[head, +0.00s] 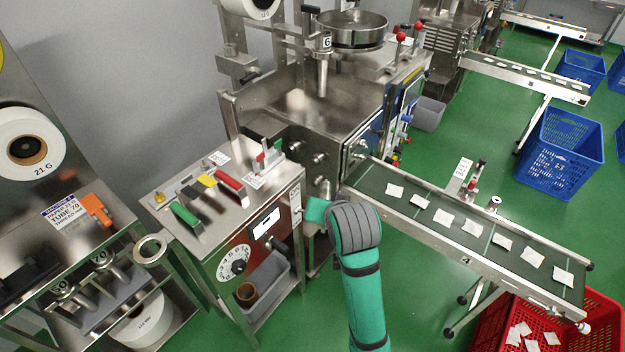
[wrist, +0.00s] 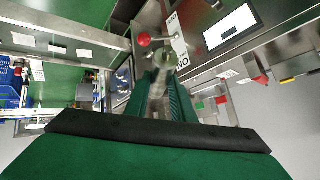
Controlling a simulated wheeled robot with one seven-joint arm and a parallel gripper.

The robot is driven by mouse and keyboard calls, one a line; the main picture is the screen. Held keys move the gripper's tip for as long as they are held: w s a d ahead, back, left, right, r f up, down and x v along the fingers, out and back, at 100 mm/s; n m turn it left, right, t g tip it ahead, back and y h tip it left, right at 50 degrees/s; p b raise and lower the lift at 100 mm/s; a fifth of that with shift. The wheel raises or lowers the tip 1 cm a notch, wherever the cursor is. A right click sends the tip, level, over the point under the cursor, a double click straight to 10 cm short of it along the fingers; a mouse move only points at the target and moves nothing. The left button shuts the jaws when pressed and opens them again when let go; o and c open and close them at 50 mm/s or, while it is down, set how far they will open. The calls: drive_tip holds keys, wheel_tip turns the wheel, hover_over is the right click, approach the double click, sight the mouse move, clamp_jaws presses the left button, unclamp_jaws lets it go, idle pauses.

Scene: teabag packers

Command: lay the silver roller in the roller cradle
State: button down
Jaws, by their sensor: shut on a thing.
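My gripper (wrist: 164,90) shows in the wrist view as two green fingers, shut on a blurred grey-silver cylindrical piece that looks like the silver roller (wrist: 158,100). Its far end is unclear. In the head view, the teal end of my arm (head: 317,210) is in front of the machine cart, between the cart and the conveyor; the fingers and held piece are mostly hidden there. I cannot tell for sure which fixture is the roller cradle.
A steel cart (head: 235,215) with coloured handles stands left of my gripper. A conveyor (head: 450,235) with white teabags runs to the right, above a red crate (head: 597,325). A paper reel (head: 28,146) is at the left.

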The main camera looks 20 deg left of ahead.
drive_tip(key=s+d+f+m+h, duration=0.1)
drive_tip(key=d+f, duration=0.2)
drive_tip(key=f, duration=0.7)
drive_tip(key=s+d+f+m+h, duration=0.1)
drive_tip(key=d+f, duration=0.3)
drive_tip(key=f, duration=0.6)
drive_tip(key=s+d+f+m+h, duration=0.2)
drive_tip(key=s+d+f+m, duration=0.1)
drive_tip(key=f, duration=0.7)
drive_tip(key=shift+d+f+t, duration=0.15)
drive_tip(key=shift+f+t, duration=0.05)
drive_tip(key=shift+t, duration=0.2)
drive_tip(key=shift+s, duration=0.15)
